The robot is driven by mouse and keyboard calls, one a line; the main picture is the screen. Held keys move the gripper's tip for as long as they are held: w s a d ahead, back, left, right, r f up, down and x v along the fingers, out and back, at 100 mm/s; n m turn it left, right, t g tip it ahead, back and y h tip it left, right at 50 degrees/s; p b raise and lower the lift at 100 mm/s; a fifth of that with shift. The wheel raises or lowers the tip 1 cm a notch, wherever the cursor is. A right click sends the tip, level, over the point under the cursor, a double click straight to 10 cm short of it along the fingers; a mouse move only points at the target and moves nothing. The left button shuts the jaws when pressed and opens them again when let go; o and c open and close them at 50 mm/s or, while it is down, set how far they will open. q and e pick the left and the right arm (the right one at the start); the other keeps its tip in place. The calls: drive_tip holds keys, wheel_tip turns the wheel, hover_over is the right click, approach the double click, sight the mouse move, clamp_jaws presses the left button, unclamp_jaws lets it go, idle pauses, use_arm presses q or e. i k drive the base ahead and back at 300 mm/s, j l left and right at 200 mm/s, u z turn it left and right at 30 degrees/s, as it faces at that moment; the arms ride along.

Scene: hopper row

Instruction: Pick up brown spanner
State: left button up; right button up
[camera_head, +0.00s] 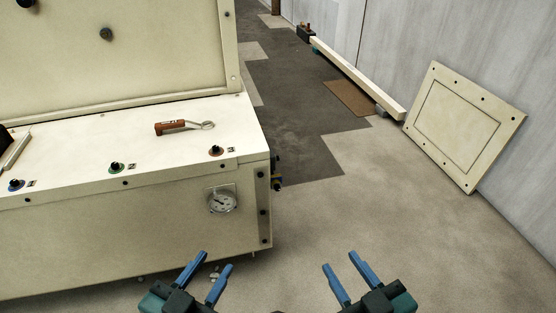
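The brown spanner (178,127) lies on the flat cream top of the machine, at the left of the head view. It has a brown handle and a pale ring-shaped end pointing right. My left gripper (212,267) is at the bottom of the view, in front of the machine, with its blue fingers apart and nothing between them. My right gripper (345,268) is at the bottom right of centre, over the floor, also with fingers apart and empty. Neither gripper touches the spanner.
A gauge (222,200) is on the front. A cream panel (464,125) leans on the wall.

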sight(159, 127)
drive_tip(key=j+z, duration=0.2)
drive_tip(key=z, duration=0.25)
drive_tip(key=j+z, duration=0.3)
drive_tip(key=z, duration=0.15)
drive_tip(key=j+z, duration=0.25)
drive_tip(key=z, duration=0.2)
drive_tip(key=j+z, duration=0.1)
drive_tip(key=j, duration=0.25)
drive_tip(key=k+j+z, duration=0.15)
drive_tip(key=j, duration=0.2)
drive_tip(key=k+j+z, duration=0.1)
drive_tip(key=j, duration=0.2)
drive_tip(key=k+j, duration=0.1)
drive_tip(key=j, duration=0.2)
drive_tip(key=k+j, duration=0.1)
drive_tip(key=j, duration=0.2)
drive_tip(key=k+j, duration=0.1)
drive_tip(key=j, duration=0.2)
drive_tip(key=z, duration=0.05)
